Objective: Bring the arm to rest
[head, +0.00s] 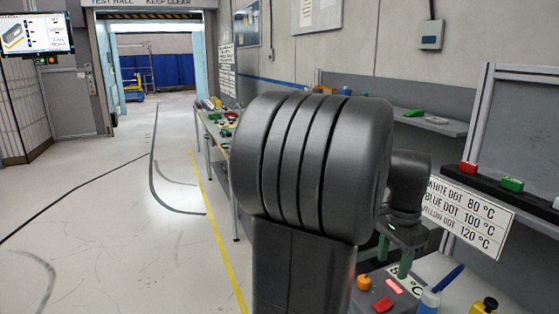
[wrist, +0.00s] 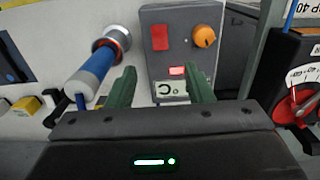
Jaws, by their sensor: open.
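My arm stands large and dark in the middle of the head view, with its rounded joint hiding much behind it. My gripper (wrist: 160,80) shows two green fingers spread apart in the wrist view, with nothing between them. In the head view my gripper (head: 397,246) is partly seen at the right, behind the arm, above the bench. Beyond the fingers is a grey control box (wrist: 207,52) with a red switch (wrist: 160,37), an orange knob (wrist: 204,36) and a lit red display (wrist: 178,71). I cannot tell whether the fingers touch the box.
A blue-handled tool (wrist: 92,70) lies just left of the fingers. A dial gauge (wrist: 302,80) with a red knob stands at the right. The floor at left (head: 110,220) is open.

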